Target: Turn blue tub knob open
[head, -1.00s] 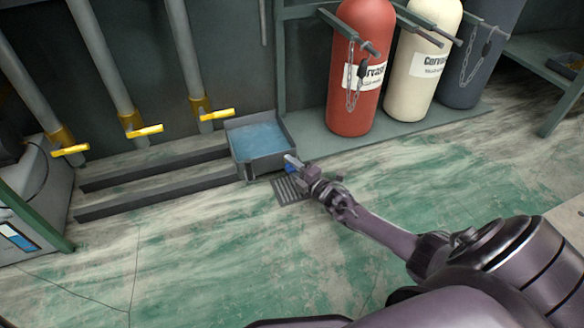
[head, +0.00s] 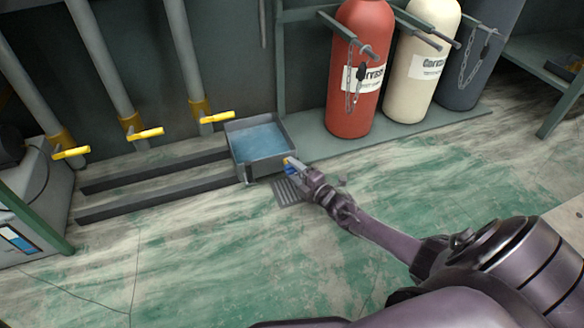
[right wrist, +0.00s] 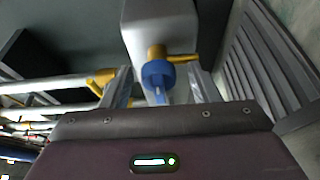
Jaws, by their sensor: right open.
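The grey metal tub (head: 284,148) holds blue liquid and sits on the floor by the wall. Its blue knob (right wrist: 158,73) is on a brass-coloured spout with a yellow arm pointing right in the right wrist view. My right gripper (head: 295,165) is at the tub's front right corner, low over the floor. It is open, with one finger on each side of the blue knob in the wrist view. I cannot tell whether either finger touches it. In the head view the knob is mostly hidden by the gripper. My left gripper is not in view.
A floor drain grate (head: 289,191) lies just below the gripper. Red (head: 352,100) and cream (head: 415,95) cylinders stand on a low platform to the right. Pipes with yellow valve handles (head: 217,117) and two dark rails (head: 150,200) are left. The front floor is clear.

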